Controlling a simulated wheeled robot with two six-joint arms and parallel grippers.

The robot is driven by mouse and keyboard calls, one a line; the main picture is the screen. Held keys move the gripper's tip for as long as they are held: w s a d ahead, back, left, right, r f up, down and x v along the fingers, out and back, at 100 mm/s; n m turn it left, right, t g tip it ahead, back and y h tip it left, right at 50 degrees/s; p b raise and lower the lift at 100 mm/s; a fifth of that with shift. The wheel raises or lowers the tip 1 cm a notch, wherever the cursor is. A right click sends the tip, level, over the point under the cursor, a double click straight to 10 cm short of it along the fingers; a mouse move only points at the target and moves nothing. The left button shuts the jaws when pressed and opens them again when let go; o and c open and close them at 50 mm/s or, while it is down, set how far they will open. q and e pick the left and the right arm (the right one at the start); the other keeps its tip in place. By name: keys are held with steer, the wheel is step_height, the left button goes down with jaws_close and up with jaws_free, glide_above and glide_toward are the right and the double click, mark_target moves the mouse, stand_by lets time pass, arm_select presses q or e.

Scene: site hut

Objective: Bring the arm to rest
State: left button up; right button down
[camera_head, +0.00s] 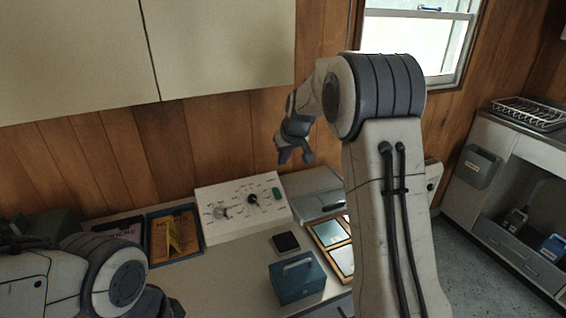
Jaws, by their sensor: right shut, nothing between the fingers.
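My right arm rises tall in the right half of the head view and bends over at its top joint. My right gripper (296,156) hangs in the air at the end of it, above and behind the counter. It is shut and empty, touching nothing that I can see. My left arm shows at the lower left, low over the counter's near edge; its gripper is not in view.
Pale cupboards (222,45) hang above. A dish rack (527,113) stands right.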

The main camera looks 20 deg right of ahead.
steer(key=s+a+r+n+g+y+p, duration=0.2)
steer(key=s+a+r+n+g+p, duration=0.15)
steer(key=s+a, duration=1.35)
steer(key=s+a+n+g+p, duration=0.1)
steer(key=s+a+n, duration=0.1)
steer(key=s, duration=1)
steer(key=s+a+n+g+h+p, duration=0.1)
steer(key=s+a, duration=0.3)
steer(key=s, duration=0.8)
steer(key=shift+s+f+n, duration=0.15)
steer(key=shift+f+n, duration=0.2)
steer(key=shift+n, duration=0.1)
steer(key=shift+g, duration=0.25)
